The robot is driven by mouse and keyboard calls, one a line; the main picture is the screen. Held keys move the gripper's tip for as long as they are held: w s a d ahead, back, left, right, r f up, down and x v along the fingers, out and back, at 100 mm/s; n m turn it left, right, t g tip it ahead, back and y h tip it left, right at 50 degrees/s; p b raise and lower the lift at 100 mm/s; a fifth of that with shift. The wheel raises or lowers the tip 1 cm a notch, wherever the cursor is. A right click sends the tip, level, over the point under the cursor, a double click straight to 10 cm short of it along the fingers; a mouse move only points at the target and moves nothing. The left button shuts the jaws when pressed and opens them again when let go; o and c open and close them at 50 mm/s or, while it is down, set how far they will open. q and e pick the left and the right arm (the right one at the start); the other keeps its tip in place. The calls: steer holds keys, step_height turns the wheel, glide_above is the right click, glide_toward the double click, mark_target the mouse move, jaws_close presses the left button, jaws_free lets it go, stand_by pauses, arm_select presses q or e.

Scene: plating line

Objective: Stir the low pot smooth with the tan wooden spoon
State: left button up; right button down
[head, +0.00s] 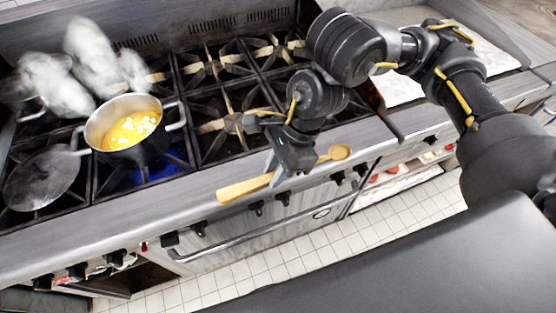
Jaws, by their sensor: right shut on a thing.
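The low pot (97,132) stands on a lit burner at the left of the stove, with blue flame under it. It holds a yellow-orange food (131,130) with pale lumps on top. The tan wooden spoon (243,188) is held by my right gripper (281,176), which is shut on its handle over the stove's front ledge. The spoon's bowl end (340,152) points right and its handle end points left. The spoon is well to the right of the pot. My left gripper is out of view.
Another pot (32,107) steams behind the low pot, mostly hidden by steam (92,57). A round grey lid (42,178) lies at the left of the stove. Several empty burner grates (232,123) fill the middle. Knobs (198,228) line the front edge. A pale tray (400,88) lies right of the stove.

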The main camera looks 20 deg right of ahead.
steer(key=w+d+f+n+g, duration=0.1)
steer(key=w+d+n, duration=0.2)
steer(key=d, duration=0.3)
steer(key=w+d+n+g+h, duration=0.1)
steer(key=w+d+n, duration=0.2)
steer(key=w+d, duration=0.2)
steer(key=shift+d+f+n, duration=0.3)
steer(key=shift+d+f, duration=0.05)
steer(key=shift+d, duration=0.35)
